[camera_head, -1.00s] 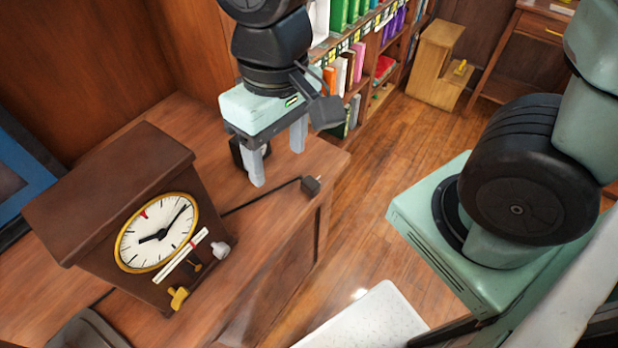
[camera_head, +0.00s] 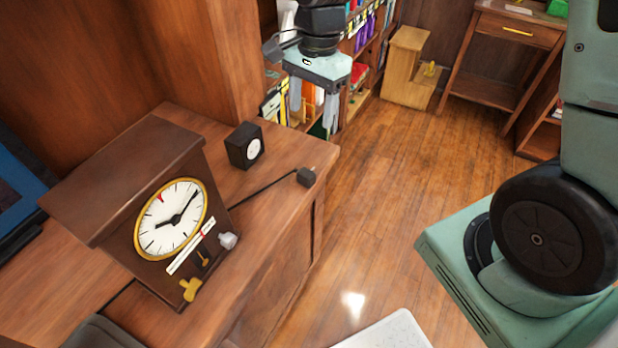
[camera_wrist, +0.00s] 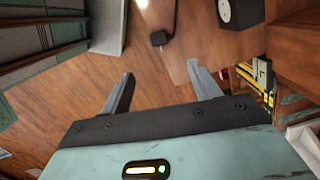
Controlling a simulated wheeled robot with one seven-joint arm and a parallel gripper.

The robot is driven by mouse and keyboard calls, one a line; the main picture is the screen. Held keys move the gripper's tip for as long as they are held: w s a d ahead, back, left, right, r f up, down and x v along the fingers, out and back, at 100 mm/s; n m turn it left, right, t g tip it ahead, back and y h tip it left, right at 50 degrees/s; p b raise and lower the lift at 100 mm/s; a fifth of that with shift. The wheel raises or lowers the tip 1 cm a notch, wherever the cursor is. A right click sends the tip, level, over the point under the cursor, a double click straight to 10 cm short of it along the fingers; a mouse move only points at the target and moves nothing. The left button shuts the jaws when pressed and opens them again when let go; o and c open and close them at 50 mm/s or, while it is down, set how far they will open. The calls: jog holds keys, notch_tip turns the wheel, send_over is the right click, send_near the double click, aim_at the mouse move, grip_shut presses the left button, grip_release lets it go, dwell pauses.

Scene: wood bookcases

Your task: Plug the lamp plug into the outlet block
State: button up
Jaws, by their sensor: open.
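The lamp plug (camera_head: 306,176) is a small dark block lying near the right edge of the wooden desk, with a black cord running left toward the clock. The outlet block (camera_head: 244,146) is a black cube with a round white face, standing on the desk behind and left of the plug. My gripper (camera_head: 312,105) is open and empty, pointing down, above and behind the plug in the head view. In the wrist view the plug (camera_wrist: 160,38) shows beyond my open fingers (camera_wrist: 160,78), apart from them, and the outlet block (camera_wrist: 240,12) is at the top right, partly cut off.
A brown clock (camera_head: 172,218) with a white dial stands at the desk's left. Bookshelves with books (camera_head: 362,75) are behind my gripper. Wooden floor (camera_head: 400,190) is open right of the desk. A wooden step stool (camera_head: 404,68) and a side table (camera_head: 490,85) stand farther back.

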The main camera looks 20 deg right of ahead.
send_over(306, 172)
notch_tip(306, 172, down, 12)
jog(key=shift+w+d+f, duration=0.1)
jog(key=shift+w+d, duration=0.05)
dwell(0.4)
jog(key=shift+s+f, duration=0.15)
jog(key=shift+f, duration=1.15)
jog(key=shift+s+f, duration=0.1)
jog(key=shift+f, duration=1.15)
jog(key=c, duration=1.1)
